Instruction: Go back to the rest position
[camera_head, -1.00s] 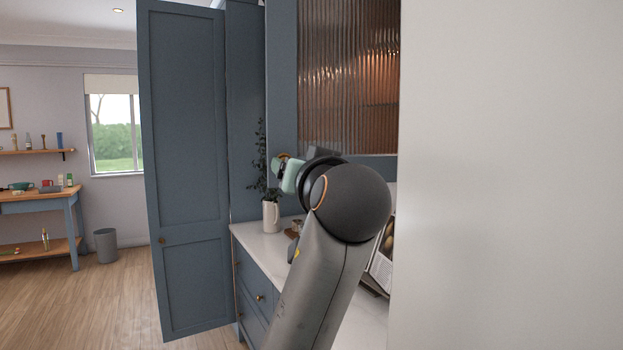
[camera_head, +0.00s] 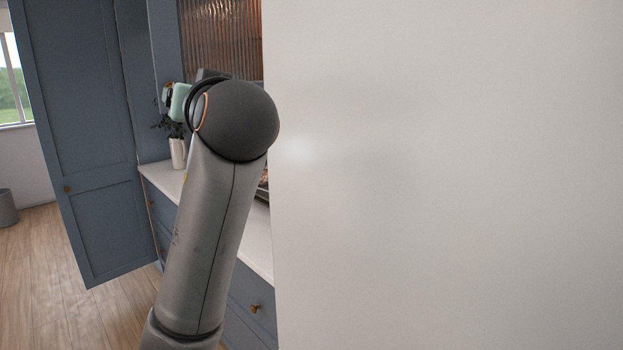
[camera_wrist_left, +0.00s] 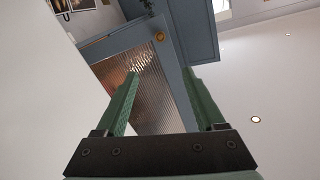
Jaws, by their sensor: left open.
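My left gripper (camera_wrist_left: 163,82) shows in the left wrist view with its two green fingers apart and nothing between them. Beyond them are a ribbed glass cabinet front (camera_wrist_left: 148,85) and ceiling. In the head view my left arm rises from the bottom, and its dark rounded joint hides most of the hand. Only a pale green part of the hand shows, in front of the plant. My right gripper is in neither view.
A large plain white surface (camera_head: 450,180) fills the right of the head view, close beside my arm. A tall blue cabinet door (camera_head: 85,150) stands at the left. A white jug (camera_head: 178,153) with a plant stands on the pale counter (camera_head: 255,240). Wooden floor (camera_head: 30,270) is clear at lower left.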

